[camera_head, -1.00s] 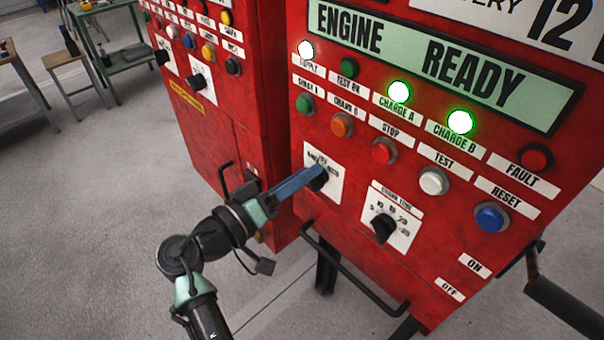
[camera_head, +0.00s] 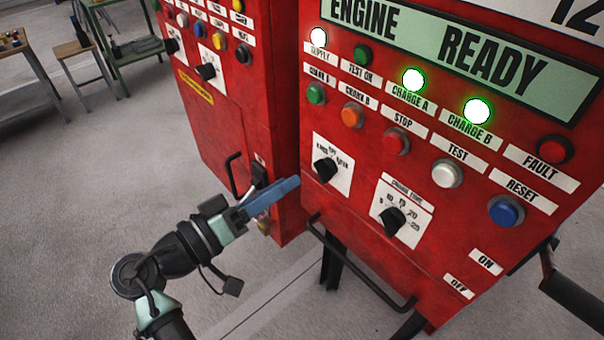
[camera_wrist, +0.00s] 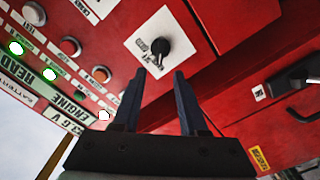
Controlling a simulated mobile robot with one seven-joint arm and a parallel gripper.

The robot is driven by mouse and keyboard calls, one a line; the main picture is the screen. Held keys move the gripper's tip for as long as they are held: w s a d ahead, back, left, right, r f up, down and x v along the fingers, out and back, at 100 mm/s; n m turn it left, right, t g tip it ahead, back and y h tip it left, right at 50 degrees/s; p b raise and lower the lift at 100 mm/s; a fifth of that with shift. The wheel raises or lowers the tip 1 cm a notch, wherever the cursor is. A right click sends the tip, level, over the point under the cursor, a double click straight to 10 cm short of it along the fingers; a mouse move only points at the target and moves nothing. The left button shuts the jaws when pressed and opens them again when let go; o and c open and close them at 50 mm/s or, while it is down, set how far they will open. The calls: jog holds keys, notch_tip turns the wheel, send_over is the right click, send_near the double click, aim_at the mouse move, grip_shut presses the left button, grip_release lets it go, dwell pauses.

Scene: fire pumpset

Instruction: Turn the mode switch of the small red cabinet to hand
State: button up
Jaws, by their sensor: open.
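The nearer red cabinet (camera_head: 345,228) has an "ENGINE READY" display. Its black rotary mode switch (camera_head: 325,170) sits on a white plate at the lower left of the front. The plate's labels are small, and I cannot tell which position the knob points to. In the wrist view the switch (camera_wrist: 160,46) stands just beyond the fingertips. My gripper (camera_head: 296,183) has blue fingers and is just left of and below the plate, apart from the knob. In the wrist view my gripper (camera_wrist: 160,76) is open and empty, its two dark fingers apart.
A second black knob (camera_head: 392,221) is right of the mode switch. A bar handle (camera_head: 360,268) runs below the panel. Another red cabinet (camera_head: 215,125) with buttons and switches stands to the left. Tables (camera_head: 30,75) are far left. Open floor lies around my arm.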

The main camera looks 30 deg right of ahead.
jog(key=a, duration=0.6)
jog(key=shift+s+b, duration=0.35)
jog(key=shift+s, duration=0.1)
jog(key=shift+w+a, duration=0.1)
